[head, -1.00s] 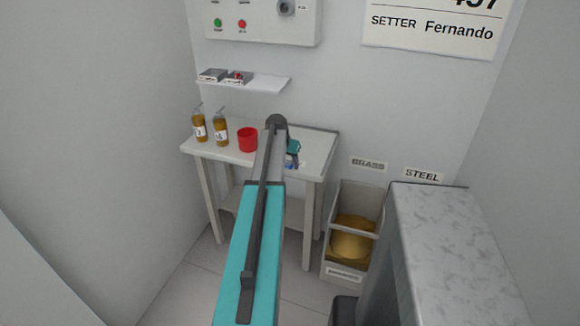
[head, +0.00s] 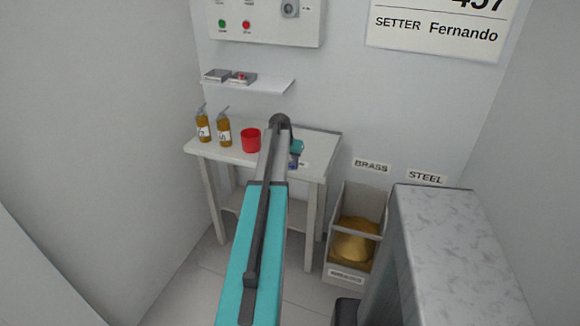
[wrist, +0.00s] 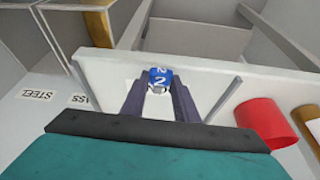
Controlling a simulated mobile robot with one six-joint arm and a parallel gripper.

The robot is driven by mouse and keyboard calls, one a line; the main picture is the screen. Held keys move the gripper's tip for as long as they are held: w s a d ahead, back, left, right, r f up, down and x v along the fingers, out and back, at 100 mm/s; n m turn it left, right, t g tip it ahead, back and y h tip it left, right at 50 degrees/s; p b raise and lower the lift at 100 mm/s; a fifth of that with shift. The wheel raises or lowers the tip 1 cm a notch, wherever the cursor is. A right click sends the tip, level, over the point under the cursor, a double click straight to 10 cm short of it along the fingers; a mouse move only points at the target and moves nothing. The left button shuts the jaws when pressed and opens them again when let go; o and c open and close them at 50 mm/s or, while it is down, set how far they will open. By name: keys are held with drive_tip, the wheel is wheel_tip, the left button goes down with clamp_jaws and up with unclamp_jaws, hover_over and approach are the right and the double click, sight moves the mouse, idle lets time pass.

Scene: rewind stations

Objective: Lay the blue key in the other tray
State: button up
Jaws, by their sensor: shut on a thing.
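The blue key (wrist: 161,77) shows in the wrist view as a blue block marked with a white 2. It sits between the fingertips of my gripper (wrist: 160,88), which is shut on it above the white table. In the head view my gripper (head: 295,160) is over the right part of the table, partly hidden by my arm; the key is too small to make out there. Two small grey trays stand on the wall shelf: a left tray (head: 216,75) and a right tray (head: 242,79) with something red in it. The left tray's inside is hard to see.
The white table (head: 221,158) holds two amber bottles (head: 203,127) (head: 224,131) and a red cup (head: 251,141), left of my gripper. The white shelf (head: 262,87) is above. A scrap bin (head: 342,270) and a marble-topped cabinet (head: 445,235) stand right.

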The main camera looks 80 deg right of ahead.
sight(292, 164)
drive_tip(key=shift+r+b, duration=0.45)
drive_tip(key=shift+r, duration=0.9)
drive_tip(key=shift+a+r, duration=0.15)
drive_tip(key=shift+a, duration=0.15)
drive_tip(key=s+a+r+b, duration=0.1)
drive_tip(key=s+a+b, duration=0.1)
drive_tip(key=a, duration=1.3)
drive_tip(key=shift+s+r+b, duration=0.25)
drive_tip(key=shift+s+b, duration=0.1)
drive_tip(key=shift+b, duration=0.15)
drive_tip(key=shift+a, duration=0.1)
